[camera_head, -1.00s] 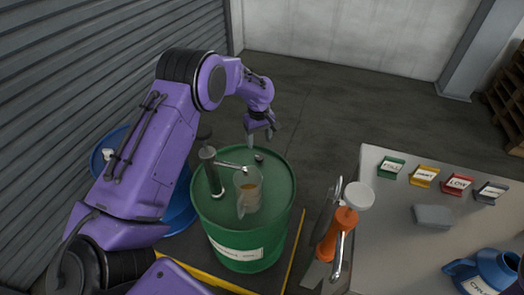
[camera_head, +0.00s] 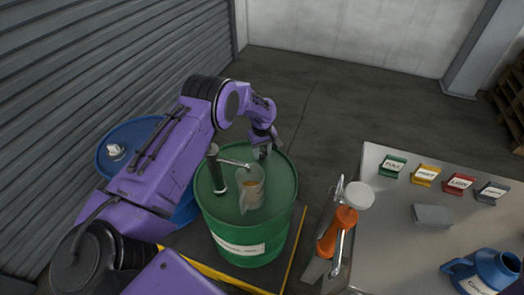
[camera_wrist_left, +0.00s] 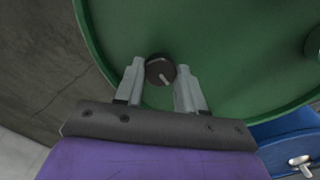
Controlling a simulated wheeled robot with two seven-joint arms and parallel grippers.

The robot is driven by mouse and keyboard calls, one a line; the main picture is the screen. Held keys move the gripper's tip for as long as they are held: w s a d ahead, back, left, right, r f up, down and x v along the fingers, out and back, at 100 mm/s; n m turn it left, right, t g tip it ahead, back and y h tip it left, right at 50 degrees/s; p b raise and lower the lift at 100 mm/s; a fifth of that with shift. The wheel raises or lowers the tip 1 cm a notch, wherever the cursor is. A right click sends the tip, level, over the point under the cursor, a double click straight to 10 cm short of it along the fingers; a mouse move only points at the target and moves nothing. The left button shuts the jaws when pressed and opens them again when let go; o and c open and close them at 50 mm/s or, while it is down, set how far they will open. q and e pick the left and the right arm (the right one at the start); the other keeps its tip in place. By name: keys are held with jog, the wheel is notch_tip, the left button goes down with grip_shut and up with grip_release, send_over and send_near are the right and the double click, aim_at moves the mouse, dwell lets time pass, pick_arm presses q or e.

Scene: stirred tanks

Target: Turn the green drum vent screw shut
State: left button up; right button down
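The green drum (camera_head: 282,195) stands upright at the centre of the head view. Its vent screw (camera_wrist_left: 160,70) is a dark round knob with a light bar across its top, near the lid's rim in the left wrist view. My left gripper (camera_head: 263,150) is down at the lid; in the head view its fingers largely hide the screw. In the wrist view the left gripper (camera_wrist_left: 160,72) is open, with one finger on each side of the knob. The fingers look close to it, and I cannot tell whether they touch. My right gripper is not in view.
A dark pump (camera_head: 216,170) and a clear jug with amber liquid (camera_head: 250,188) are on the drum. A blue drum (camera_head: 125,140) stands left. Right are an orange stand-like object (camera_head: 337,225) and a table (camera_head: 385,235) with coloured label holders and a blue jug (camera_head: 487,270).

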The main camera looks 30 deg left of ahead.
pick_arm(q)
jog(key=m+b, duration=0.1)
jog(key=m, duration=0.2)
jog(key=shift+f+m+b, duration=0.1)
jog(key=shift+m+b, duration=0.25)
jog(key=shift+m, duration=0.05)
jog(key=m+b, duration=0.1)
jog(key=m, duration=0.3)
jog(key=shift+m, duration=0.3)
jog(key=m+b, duration=0.1)
jog(key=m, duration=0.3)
jog(key=shift+m, duration=0.3)
jog(key=m, duration=0.4)
jog(key=shift+m, duration=0.3)
jog(key=shift+b, duration=0.3)
jog(key=o, duration=1)
jog(key=shift+o, duration=0.2)
jog(key=shift+r, duration=0.2)
